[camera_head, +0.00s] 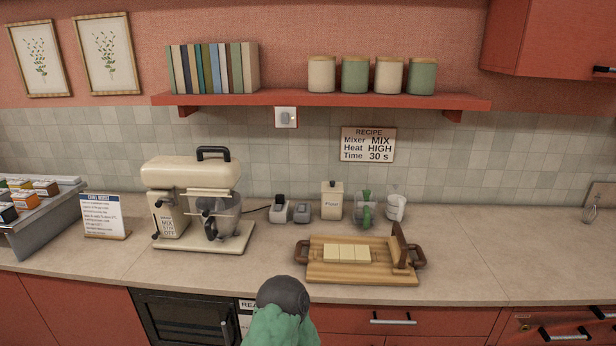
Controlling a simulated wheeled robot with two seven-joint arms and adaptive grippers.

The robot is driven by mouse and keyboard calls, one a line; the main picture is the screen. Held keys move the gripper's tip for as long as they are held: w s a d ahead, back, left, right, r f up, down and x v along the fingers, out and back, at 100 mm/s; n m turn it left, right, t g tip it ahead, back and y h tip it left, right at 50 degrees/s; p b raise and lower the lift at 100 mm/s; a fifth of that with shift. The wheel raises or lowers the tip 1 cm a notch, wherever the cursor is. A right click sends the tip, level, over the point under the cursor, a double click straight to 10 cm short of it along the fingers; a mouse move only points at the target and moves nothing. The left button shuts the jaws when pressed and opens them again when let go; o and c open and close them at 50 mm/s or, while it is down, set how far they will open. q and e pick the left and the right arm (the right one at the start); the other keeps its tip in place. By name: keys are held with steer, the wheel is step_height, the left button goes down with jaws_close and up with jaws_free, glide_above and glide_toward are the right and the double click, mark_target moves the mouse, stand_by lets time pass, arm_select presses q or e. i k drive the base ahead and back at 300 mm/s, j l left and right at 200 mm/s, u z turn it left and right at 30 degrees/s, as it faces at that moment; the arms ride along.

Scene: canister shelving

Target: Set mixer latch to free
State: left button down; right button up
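The cream stand mixer (190,173) stands on the counter at the left, with a black handle (213,153) on top. Its head is down over a grey bowl (222,222). On the left side of its column is a small label (169,226) with MIX and OFF on it. Small dark levers (156,235) show beside the label. I cannot tell which of them is the latch or how it is set. Neither of my grippers is in view.
A sign stand (103,217) and a tiered rack (40,225) stand left of the mixer. Small containers, a flour canister (332,203) and a wooden board (360,280) with pale blocks are to its right. A shelf (320,100) hangs above.

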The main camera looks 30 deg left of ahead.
mark_target(158, 205)
steer(key=u, duration=2.1)
